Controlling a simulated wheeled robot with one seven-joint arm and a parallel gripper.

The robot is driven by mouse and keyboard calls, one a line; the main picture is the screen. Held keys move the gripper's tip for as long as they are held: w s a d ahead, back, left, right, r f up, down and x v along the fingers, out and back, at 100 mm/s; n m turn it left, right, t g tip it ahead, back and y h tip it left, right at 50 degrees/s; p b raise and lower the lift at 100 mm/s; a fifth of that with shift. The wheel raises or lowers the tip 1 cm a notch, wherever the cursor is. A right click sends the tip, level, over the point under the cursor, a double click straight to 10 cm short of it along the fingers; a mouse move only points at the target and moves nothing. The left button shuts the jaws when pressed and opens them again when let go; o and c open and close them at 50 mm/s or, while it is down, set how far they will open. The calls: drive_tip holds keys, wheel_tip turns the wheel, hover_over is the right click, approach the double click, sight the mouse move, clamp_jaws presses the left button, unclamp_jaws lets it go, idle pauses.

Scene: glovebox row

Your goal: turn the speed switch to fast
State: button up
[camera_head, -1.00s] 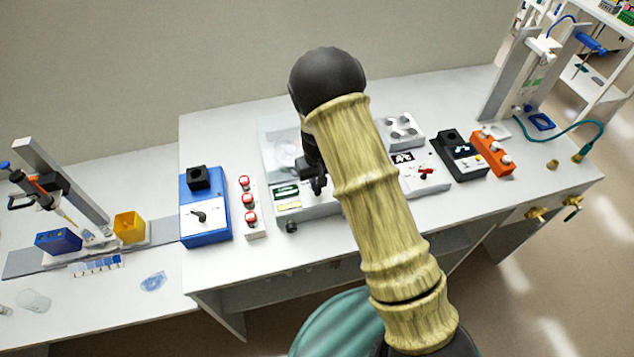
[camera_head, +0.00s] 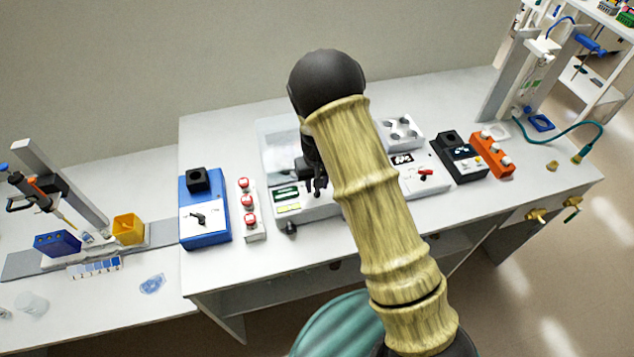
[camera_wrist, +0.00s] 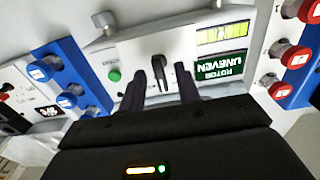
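A black pointer knob (camera_wrist: 160,70) sits on the pale front panel of a machine with a clear lid (camera_head: 275,135). My gripper (camera_wrist: 161,80) is open around this knob in the wrist view, one finger on each side; I cannot tell whether they touch it. In the head view my gripper (camera_head: 315,188) is at the machine's front, and my arm hides the knob. A blue box (camera_head: 205,232) at the left carries another black pointer switch (camera_head: 198,218). No readable speed or fast marking shows on either switch.
A green button (camera_wrist: 114,75) and a lit display (camera_wrist: 222,65) reading "ROTOR UNEVEN" flank the knob. A strip with red buttons (camera_head: 248,204) stands close to the left. A white box with a red switch (camera_head: 425,173) and an orange strip (camera_head: 491,154) stand right.

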wheel_tip(320, 180, up, 17)
drive_tip(key=b, duration=0.4)
drive_tip(key=shift+r, duration=0.2)
idle(0.4)
drive_tip(key=s+d+f+m+t, duration=0.2)
drive_tip(key=s+d+m, duration=0.1)
drive_tip(key=s+d, duration=1.3)
drive_tip(key=s, duration=0.3)
drive_tip(key=shift+t, duration=0.3)
drive_tip(key=shift+a, duration=0.1)
